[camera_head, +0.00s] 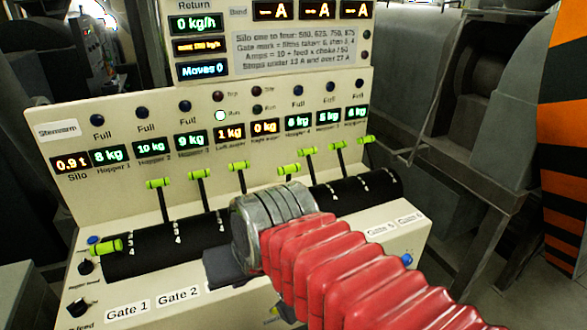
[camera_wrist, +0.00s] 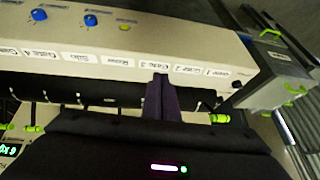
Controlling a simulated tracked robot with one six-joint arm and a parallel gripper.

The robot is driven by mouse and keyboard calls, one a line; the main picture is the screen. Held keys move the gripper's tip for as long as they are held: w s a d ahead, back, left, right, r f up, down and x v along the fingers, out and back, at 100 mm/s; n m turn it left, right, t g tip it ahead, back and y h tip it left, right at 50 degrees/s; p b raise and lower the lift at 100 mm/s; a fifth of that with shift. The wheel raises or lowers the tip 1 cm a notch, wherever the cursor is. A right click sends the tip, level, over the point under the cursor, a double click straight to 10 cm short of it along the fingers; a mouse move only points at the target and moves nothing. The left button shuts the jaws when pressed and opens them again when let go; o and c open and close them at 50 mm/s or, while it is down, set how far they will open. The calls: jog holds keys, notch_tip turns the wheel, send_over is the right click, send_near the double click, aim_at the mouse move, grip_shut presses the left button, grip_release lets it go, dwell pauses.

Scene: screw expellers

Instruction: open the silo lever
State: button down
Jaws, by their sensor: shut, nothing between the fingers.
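A row of levers with green grips stands along a black drum (camera_head: 190,236) on a cream console (camera_head: 70,195). The "Silo" label (camera_wrist: 82,58) shows in the wrist view, left of the middle of the label row. The silo lever is probably a middle one, perhaps the one with the green grip (camera_head: 289,169) just above my wrist; its base is hidden, so I cannot tell surely. My gripper (camera_wrist: 160,80) is shut and empty, its fingertips at the console edge near the "Gate 3" label. No lever is visibly between the fingers.
A far-left lever (camera_head: 105,247) lies low towards me; others (camera_head: 158,183) (camera_head: 338,145) stand up on both sides of my wrist. Blue knobs (camera_wrist: 90,20) and a yellow knob (camera_wrist: 125,27) sit on the console front. A grey box (camera_wrist: 270,65) stands beside it.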

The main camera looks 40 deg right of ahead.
jog(key=w+d+r+m, duration=0.3)
jog(key=d+m, duration=0.3)
jog(key=d, duration=0.2)
jog(key=w+d+r+m+t+h, duration=0.1)
jog(key=w+d+r+m, duration=0.3)
jog(key=d, duration=0.5)
jog(key=w+d+r+m, duration=0.3)
jog(key=w+d+m, duration=0.1)
jog(key=d+m, duration=0.4)
jog(key=shift+d+r+t+h, duration=0.2)
jog(key=shift+d+t+h, duration=0.2)
jog(key=shift+d, duration=0.05)
